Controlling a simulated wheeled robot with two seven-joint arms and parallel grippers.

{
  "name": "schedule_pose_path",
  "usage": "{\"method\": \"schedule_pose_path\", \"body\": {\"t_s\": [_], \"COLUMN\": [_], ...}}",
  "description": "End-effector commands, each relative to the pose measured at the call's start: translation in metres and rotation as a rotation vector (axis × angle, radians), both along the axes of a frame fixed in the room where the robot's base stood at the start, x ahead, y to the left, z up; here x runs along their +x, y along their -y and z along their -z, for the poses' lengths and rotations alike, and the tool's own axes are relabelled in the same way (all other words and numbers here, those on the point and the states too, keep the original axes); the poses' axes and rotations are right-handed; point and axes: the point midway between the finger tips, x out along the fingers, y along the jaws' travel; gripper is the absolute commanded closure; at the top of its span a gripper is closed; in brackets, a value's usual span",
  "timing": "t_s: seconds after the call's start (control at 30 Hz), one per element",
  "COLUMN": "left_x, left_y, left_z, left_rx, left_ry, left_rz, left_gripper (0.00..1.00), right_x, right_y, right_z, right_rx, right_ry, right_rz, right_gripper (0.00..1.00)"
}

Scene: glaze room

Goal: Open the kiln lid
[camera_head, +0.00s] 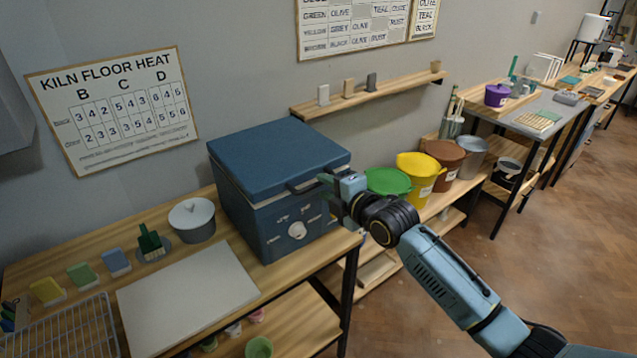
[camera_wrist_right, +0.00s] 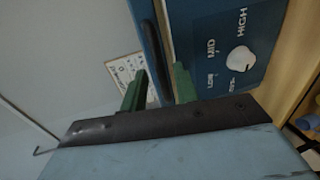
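The kiln (camera_head: 290,225) is a dark blue box on the wooden bench, with a white dial on its front. Its blue lid (camera_head: 275,155) lies flat and closed on top. A black bar handle (camera_head: 301,189) runs along the lid's front edge; in the right wrist view the handle (camera_wrist_right: 154,45) is a dark bar. My right gripper (camera_head: 329,188) is at the right end of the handle. In the wrist view its green fingers (camera_wrist_right: 160,88) are apart, with the bar running between them. Contact with the bar is not clear. My left gripper is out of view.
A grey lidded pot (camera_head: 192,222), a green brush (camera_head: 151,243), a pale board (camera_head: 188,298) and a wire rack (camera_head: 68,330) are left of the kiln. Green, yellow and brown buckets (camera_head: 420,176) stand to its right. A wall shelf (camera_head: 370,96) hangs behind.

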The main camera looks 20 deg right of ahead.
Motion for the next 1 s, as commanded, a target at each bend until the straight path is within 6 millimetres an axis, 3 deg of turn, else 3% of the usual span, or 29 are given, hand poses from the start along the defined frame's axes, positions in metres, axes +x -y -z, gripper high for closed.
{"method": "schedule_pose_path", "body": {"t_s": [0.3,0.67,0.9,1.0], "left_x": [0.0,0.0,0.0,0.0], "left_y": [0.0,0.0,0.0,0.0], "left_z": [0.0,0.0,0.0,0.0], "left_rx": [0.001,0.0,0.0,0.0], "left_ry": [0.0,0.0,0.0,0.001], "left_rz": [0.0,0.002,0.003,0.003], "left_gripper": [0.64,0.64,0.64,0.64], "right_x": [0.029,0.032,0.032,0.032], "right_y": [-0.011,-0.012,-0.012,-0.012], "right_z": [0.006,0.007,0.007,0.007], "right_rx": [0.0,-0.001,0.0,0.0], "right_ry": [0.0,-0.001,-0.001,-0.001], "right_rz": [0.0,0.0,0.0,0.0], "right_gripper": [0.7,0.7,1.0,1.0]}}
